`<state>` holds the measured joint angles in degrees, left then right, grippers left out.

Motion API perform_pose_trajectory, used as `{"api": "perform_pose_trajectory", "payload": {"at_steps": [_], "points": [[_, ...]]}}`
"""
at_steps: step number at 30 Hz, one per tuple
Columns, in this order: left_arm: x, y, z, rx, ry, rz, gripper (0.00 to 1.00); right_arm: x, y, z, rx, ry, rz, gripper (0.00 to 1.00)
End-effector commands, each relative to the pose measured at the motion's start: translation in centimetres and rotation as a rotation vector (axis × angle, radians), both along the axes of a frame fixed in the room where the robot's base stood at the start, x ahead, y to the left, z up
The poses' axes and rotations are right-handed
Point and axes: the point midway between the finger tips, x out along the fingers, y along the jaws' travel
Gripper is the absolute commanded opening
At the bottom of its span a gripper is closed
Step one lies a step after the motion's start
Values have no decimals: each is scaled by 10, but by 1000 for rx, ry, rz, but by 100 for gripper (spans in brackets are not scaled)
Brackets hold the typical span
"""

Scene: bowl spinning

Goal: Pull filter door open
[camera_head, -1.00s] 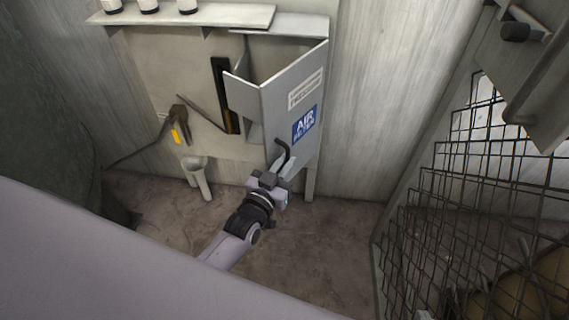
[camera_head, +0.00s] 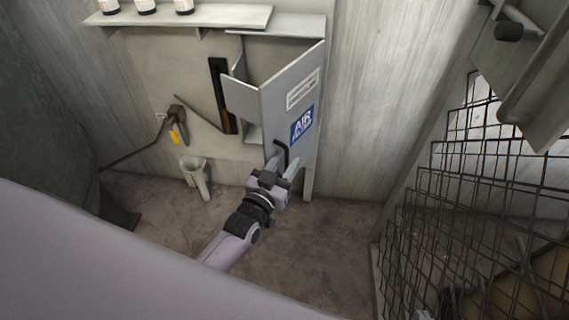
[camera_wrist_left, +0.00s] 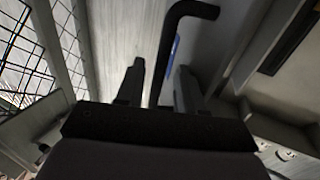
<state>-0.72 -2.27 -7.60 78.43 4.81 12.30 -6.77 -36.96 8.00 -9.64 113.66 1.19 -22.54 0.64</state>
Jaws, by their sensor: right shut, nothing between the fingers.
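The filter door (camera_head: 292,120) is a grey metal panel with a blue "AIR FILTER" label. It stands swung out from the wall box, with a gap into the box on its left. Its black bent handle (camera_head: 281,148) is low on the door. My left gripper (camera_head: 283,164) is at the handle's lower end. Its fingers are spread. In the left wrist view the handle (camera_wrist_left: 185,10) passes down between the two open fingertips (camera_wrist_left: 160,75), apparently without being clamped. My right gripper is not in view.
A shelf (camera_head: 230,16) with white containers is above. A hammer (camera_head: 178,118) and a grey cup-like holder (camera_head: 194,170) are on the wall at left. A wire mesh (camera_head: 470,190) stands at right. The floor (camera_head: 330,230) right of the arm is clear.

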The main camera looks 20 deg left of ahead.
Motion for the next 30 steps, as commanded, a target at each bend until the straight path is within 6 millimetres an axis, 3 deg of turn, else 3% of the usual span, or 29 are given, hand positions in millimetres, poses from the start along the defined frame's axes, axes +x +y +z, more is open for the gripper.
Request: {"api": "perform_pose_trajectory", "payload": {"at_steps": [5, 18, 30], "points": [[-6, 1, -1, 0, 3, 0, 37, 0, 0, 1, 1, 0, 1, 0], [-61, 7, -1, 0, 1, -1, 37, -1, -1, 5, -5, -2, 3, 0], [-71, 8, 0, 0, -1, -1, 37, -1, -3, 4, -9, -2, 2, 0]]}}
